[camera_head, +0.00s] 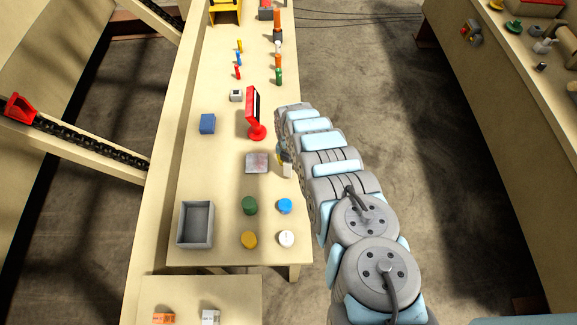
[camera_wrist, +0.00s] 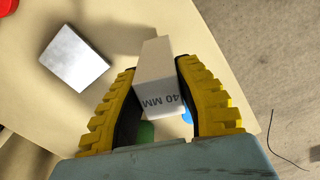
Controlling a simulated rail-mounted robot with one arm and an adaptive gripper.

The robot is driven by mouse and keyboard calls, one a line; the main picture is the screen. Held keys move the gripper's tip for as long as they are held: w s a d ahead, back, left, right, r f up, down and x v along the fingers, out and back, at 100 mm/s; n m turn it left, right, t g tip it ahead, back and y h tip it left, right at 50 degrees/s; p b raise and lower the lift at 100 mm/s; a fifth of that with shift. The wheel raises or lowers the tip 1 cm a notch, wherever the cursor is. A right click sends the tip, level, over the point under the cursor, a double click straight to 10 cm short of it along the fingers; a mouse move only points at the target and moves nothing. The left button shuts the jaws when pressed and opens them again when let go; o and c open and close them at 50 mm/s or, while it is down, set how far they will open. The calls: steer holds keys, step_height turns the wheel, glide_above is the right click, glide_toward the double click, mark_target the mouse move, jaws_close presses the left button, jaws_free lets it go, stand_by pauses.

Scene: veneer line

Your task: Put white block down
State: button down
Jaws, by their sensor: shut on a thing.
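The white block (camera_wrist: 158,88), marked "40 MM", is between the two yellow-ridged fingers of my gripper (camera_wrist: 160,95) in the wrist view. My gripper is shut on it. In the head view the white block (camera_head: 287,170) shows below the arm's end, near the right edge of the long table (camera_head: 215,175). My gripper is largely hidden there behind my arm. The square grey plate (camera_head: 257,162) lies just left of the block; it also shows in the wrist view (camera_wrist: 75,59). I cannot tell the block's height above the table.
Green (camera_head: 250,205), blue (camera_head: 285,206), yellow (camera_head: 249,240) and white (camera_head: 286,238) round pieces stand nearer the front. A grey bin (camera_head: 196,224) is at front left. A red stand (camera_head: 254,115) and a blue block (camera_head: 207,123) are farther back. Bare table lies left of the plate.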

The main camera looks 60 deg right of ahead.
steer(key=shift+w+d+f+b, duration=0.1)
steer(key=shift+d+f+b, duration=0.05)
steer(key=shift+f+b, duration=0.15)
step_height(320, 180, down, 3)
steer(key=shift+r+b, duration=0.1)
steer(key=shift+b, duration=1.1)
steer(key=c, duration=0.8)
jaws_free()
steer(key=shift+c, duration=0.2)
steer(key=shift+r, duration=0.15)
steer(key=shift+w+d+r, duration=0.1)
steer(key=shift+r, duration=0.35)
steer(key=shift+r+b, duration=0.55)
steer(key=shift+r, duration=4.9)
